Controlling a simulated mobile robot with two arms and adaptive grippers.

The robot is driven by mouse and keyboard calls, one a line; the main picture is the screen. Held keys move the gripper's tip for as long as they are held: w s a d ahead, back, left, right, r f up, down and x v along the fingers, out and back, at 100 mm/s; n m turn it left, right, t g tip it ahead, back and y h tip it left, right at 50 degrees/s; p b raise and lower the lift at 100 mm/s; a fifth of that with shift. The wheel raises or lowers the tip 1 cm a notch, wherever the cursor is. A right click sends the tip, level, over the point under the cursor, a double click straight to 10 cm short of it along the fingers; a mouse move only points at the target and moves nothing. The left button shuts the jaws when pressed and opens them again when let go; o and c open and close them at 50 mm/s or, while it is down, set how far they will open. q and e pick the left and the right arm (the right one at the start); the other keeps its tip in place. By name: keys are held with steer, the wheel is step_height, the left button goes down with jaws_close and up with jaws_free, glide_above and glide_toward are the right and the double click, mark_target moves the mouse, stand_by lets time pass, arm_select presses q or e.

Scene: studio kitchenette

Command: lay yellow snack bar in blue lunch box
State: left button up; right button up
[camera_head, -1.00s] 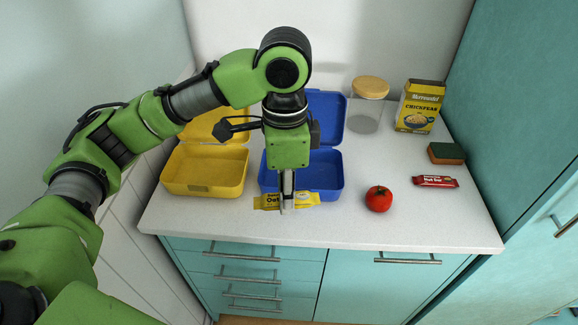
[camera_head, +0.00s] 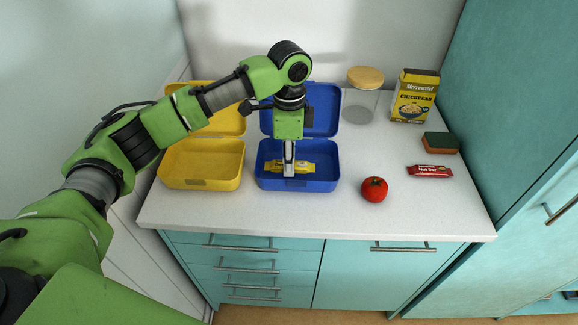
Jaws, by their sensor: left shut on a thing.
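The yellow snack bar (camera_head: 302,167) shows inside the outline of the open blue lunch box (camera_head: 318,184), lying crosswise. My left gripper (camera_head: 289,172) points down over the box and is shut on the bar near its middle. The fingers hide part of the bar. I cannot tell whether the bar touches the box floor. The blue lid (camera_head: 325,112) stands open behind, partly hidden by my arm. My right gripper is not in view.
An open yellow lunch box (camera_head: 205,184) stands left of the blue one. The counter's front strip is clear.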

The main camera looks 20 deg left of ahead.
arm_select(q)
steer(key=f, duration=0.1)
steer(key=f+p, duration=0.1)
steer(key=f, duration=0.1)
steer(key=shift+w+a+f, duration=0.1)
steer(key=shift+w+f, duration=0.2)
steer(key=shift+f, duration=0.15)
steer(key=o, duration=0.8)
step_height(320, 180, up, 11)
steer(key=shift+r+b, duration=0.1)
steer(key=shift+b, duration=0.95)
steer(key=shift+r, duration=0.5)
